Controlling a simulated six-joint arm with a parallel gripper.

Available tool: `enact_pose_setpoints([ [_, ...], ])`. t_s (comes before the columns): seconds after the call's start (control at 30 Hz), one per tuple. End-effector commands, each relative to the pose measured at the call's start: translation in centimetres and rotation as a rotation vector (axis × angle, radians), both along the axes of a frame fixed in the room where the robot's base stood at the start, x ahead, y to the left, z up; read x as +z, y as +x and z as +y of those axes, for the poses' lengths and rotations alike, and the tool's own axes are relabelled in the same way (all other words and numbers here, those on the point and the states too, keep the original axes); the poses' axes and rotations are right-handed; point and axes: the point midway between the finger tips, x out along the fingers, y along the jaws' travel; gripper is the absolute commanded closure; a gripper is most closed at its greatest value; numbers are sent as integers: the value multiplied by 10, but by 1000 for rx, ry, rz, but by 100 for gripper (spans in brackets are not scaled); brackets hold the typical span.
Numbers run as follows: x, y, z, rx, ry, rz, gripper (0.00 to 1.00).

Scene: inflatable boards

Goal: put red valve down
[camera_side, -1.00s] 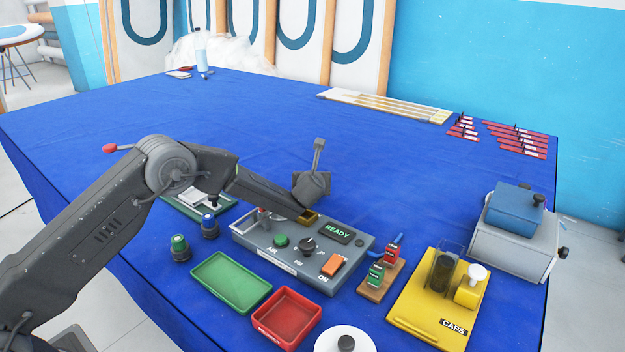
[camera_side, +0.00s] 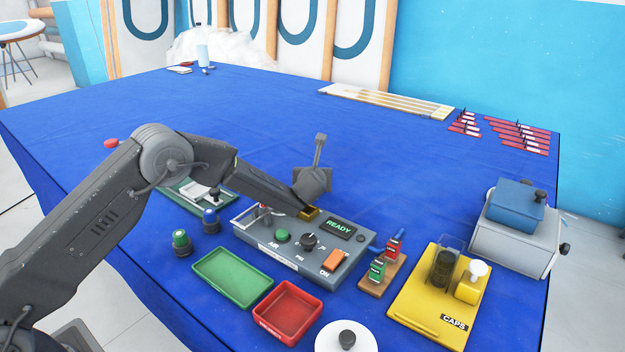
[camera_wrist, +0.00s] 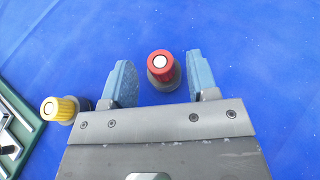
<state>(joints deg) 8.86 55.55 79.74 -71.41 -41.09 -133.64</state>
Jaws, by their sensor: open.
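The red valve (camera_wrist: 161,68) stands on the blue cloth in the wrist view, its red cap with a pale centre facing the camera above a grey body. My gripper (camera_wrist: 161,78) is open around it, with one blue-grey finger on each side. Gaps of blue cloth show between the valve and both fingers. In the side view my wrist hangs behind the grey control box, and the fingers and red valve cannot be made out there.
A yellow-capped valve (camera_wrist: 60,108) stands close outside the left finger. Green-capped (camera_side: 181,242) and blue-capped (camera_side: 210,220) valves stand left of the control box (camera_side: 300,258). A green tray (camera_side: 232,302) and a red tray (camera_side: 287,338) lie in front. Cloth beyond the gripper is clear.

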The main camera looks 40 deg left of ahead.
Motion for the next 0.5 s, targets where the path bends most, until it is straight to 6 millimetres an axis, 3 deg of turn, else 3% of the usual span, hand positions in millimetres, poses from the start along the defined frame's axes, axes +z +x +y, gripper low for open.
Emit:
enact_pose_setpoints([
  [0.3,27,-51,-35,-3,0,-2,46],
  [0.5,38,-73,-49,-1,1,-2,46],
])
